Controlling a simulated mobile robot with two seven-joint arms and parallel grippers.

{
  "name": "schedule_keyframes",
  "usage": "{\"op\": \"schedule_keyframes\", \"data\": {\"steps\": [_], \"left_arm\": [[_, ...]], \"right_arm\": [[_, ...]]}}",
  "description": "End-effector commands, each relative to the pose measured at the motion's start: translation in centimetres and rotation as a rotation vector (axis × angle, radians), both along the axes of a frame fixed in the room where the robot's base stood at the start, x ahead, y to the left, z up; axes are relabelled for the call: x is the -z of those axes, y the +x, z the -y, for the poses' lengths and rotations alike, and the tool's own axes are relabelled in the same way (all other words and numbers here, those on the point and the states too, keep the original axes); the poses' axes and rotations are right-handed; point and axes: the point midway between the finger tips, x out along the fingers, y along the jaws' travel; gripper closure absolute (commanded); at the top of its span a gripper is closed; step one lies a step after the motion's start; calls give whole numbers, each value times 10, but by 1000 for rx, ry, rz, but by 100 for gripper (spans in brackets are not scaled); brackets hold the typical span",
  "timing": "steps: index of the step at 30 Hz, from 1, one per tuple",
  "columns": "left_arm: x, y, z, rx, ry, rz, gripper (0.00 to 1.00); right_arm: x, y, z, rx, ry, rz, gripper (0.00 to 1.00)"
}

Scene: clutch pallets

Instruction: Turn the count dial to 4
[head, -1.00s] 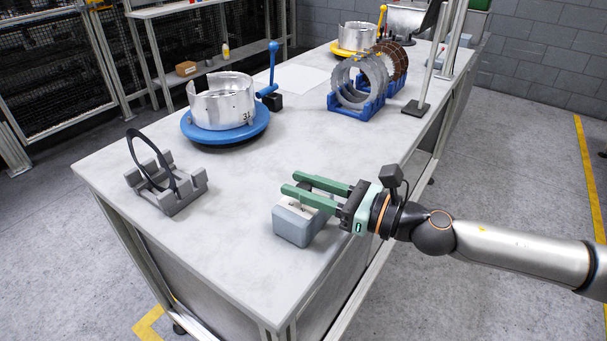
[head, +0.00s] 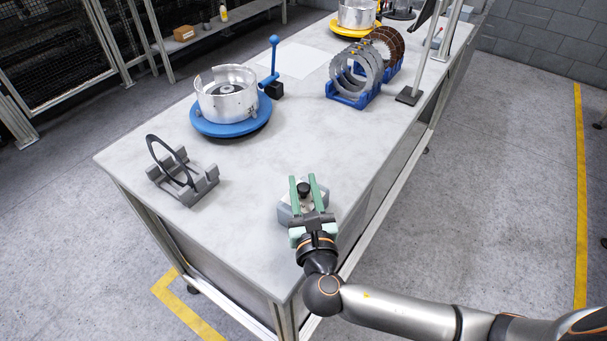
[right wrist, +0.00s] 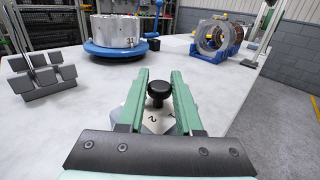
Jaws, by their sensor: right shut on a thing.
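The count dial is a grey box (head: 286,213) with a pale top face and a black knob (head: 303,188), near the front right edge of the workbench. In the right wrist view, the knob (right wrist: 159,91) stands between the two green fingers. Below it, a "2" shows on the pale face (right wrist: 152,124), with another mark beside it that I cannot read surely. My right gripper (head: 303,178) is shut on the knob, with its fingers pointing away from me; it also shows in the right wrist view (right wrist: 159,74). The fingers hide part of the dial face. My left gripper is not in view.
A grey cradle (head: 196,188) with a black ring (head: 163,160) stands left of the dial. A silver drum (head: 228,96) sits on a blue turntable (head: 232,128) behind. A blue rack (head: 350,99) holds rings. The bench (head: 250,170) between is clear.

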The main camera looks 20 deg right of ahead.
Motion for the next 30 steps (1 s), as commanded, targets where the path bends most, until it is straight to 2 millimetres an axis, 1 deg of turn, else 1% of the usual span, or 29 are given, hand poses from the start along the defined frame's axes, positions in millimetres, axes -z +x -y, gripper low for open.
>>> {"op": "schedule_keyframes", "data": {"steps": [1, 3, 9, 15, 21, 30], "left_arm": [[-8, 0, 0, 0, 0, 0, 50], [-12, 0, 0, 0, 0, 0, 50], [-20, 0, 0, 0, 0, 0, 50], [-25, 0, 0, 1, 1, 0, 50], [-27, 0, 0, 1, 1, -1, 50], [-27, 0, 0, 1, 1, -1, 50]], "right_arm": [[-2, -1, -3, 42, 5, -7, 100], [-2, 0, -2, 105, 5, -5, 100], [-1, 0, -2, 259, 2, -5, 100], [0, 0, -1, 369, 2, -4, 100], [1, 0, -1, 430, 1, -2, 100], [2, 0, 1, 456, 0, -2, 100]]}}
